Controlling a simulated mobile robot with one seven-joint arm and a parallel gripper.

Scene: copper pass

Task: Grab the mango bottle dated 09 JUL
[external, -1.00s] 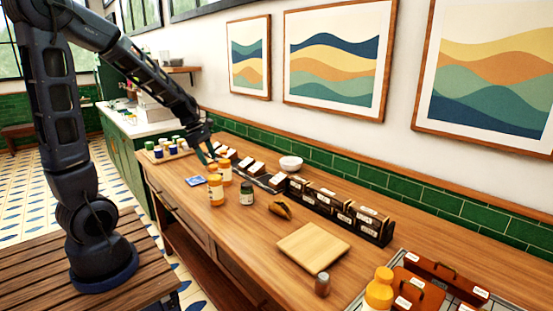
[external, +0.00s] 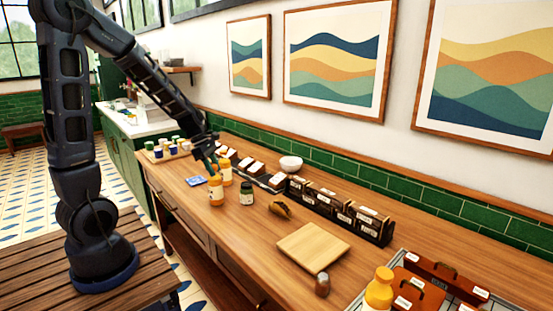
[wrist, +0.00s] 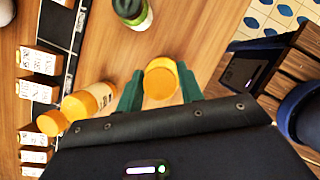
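Three orange-yellow bottles stand on the wooden counter. The front bottle (external: 216,191) is nearest my base, and a second bottle (external: 227,173) is just behind it. A third is partly hidden behind my gripper (external: 211,164). In the wrist view, my open gripper (wrist: 160,90) has its green fingers on either side of one bottle's orange cap (wrist: 161,78), with gaps showing. Two other orange bottles, one nearer (wrist: 96,98) and one farther left (wrist: 52,122), are outside the fingers. No date is readable on any bottle.
A dark green jar (external: 247,193) stands right of the bottles. A blue packet (external: 194,181) lies to their left. A row of labelled boxes (external: 340,208) lines the wall side.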

